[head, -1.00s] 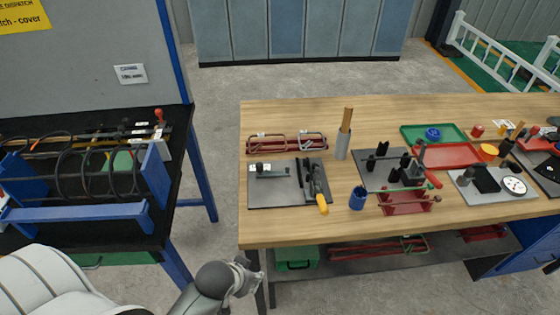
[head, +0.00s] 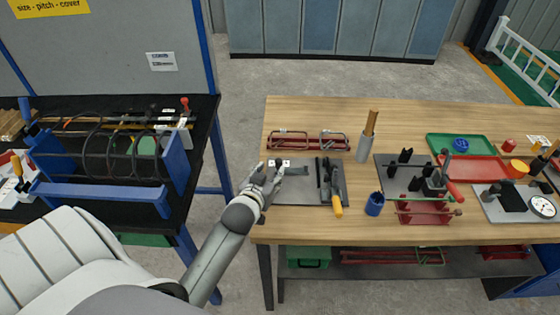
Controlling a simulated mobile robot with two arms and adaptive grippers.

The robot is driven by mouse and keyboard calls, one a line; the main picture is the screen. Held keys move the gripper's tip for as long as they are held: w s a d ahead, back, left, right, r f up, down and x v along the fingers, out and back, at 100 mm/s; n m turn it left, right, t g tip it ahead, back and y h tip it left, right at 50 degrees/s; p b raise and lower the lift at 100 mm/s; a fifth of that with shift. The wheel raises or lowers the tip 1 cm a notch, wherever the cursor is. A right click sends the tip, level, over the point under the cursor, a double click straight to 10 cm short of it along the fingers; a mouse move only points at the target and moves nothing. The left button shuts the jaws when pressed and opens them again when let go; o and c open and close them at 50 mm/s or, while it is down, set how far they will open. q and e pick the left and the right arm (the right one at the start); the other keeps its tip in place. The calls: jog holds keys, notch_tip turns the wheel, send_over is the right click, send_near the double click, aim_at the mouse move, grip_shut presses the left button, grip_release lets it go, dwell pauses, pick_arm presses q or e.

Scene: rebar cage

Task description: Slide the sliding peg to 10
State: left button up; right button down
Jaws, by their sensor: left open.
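A grey plate (head: 295,192) lies at the left front of the wooden bench. On its left part is a small grey slide bar (head: 297,171) with a black knob (head: 279,161), which looks like the sliding peg, and small white labels. Scale numbers are too small to read. My left gripper (head: 272,174) is open at the left end of this bar, close to the knob. It hides part of the bar and the plate's left edge. I cannot tell whether the fingers touch the knob. My right gripper is not in view.
The rebar cage (head: 120,160) is on the black table at left.

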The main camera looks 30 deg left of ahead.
aim_at(277, 163)
pick_arm(q)
jog(key=shift+p+x, duration=0.6)
jog(key=shift+x, duration=4.6)
jog(key=shift+c, duration=0.3)
grip_shut()
